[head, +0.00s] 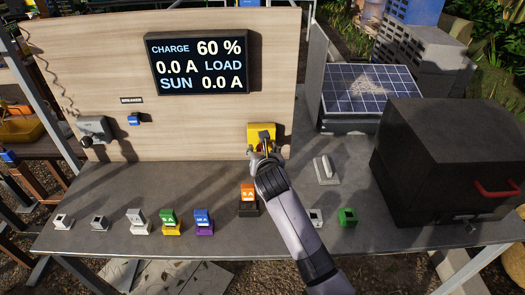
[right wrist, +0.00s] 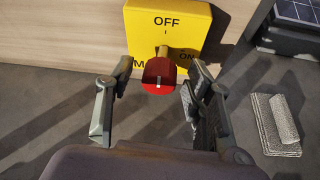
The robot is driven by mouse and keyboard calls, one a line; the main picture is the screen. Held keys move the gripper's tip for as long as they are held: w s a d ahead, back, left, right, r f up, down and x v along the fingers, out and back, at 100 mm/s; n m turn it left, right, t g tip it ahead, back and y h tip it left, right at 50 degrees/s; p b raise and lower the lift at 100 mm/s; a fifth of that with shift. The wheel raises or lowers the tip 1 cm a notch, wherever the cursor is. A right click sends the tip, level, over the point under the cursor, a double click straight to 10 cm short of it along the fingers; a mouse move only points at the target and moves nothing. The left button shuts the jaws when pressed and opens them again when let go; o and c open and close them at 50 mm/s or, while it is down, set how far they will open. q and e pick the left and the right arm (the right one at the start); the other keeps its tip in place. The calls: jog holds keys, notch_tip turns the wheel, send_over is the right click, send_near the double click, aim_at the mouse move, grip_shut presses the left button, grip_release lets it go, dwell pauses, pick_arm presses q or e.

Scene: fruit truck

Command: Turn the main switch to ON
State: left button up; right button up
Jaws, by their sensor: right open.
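The main switch is a yellow box (head: 261,131) low on the wooden board. It also shows in the right wrist view (right wrist: 187,20), with OFF at its top and ON at its right. Its red knob (right wrist: 159,77) carries a short white line that looks near upright, in line with OFF. My right gripper (head: 262,155) is in front of the box. In the right wrist view my gripper (right wrist: 160,72) is open, with one finger on each side of the knob; I cannot tell whether either touches it. My left gripper is not in view.
A display (head: 197,63) above reads CHARGE 60 %, 0.0 A LOAD and SUN 0.0 A. Several coloured blocks line the front of the grey table (head: 110,183). A black box with a red handle (head: 440,150) and a solar panel (head: 368,88) stand at the right.

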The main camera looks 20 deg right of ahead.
jog(key=shift+w, duration=0.1)
jog(key=shift+c, duration=0.4)
grip_shut()
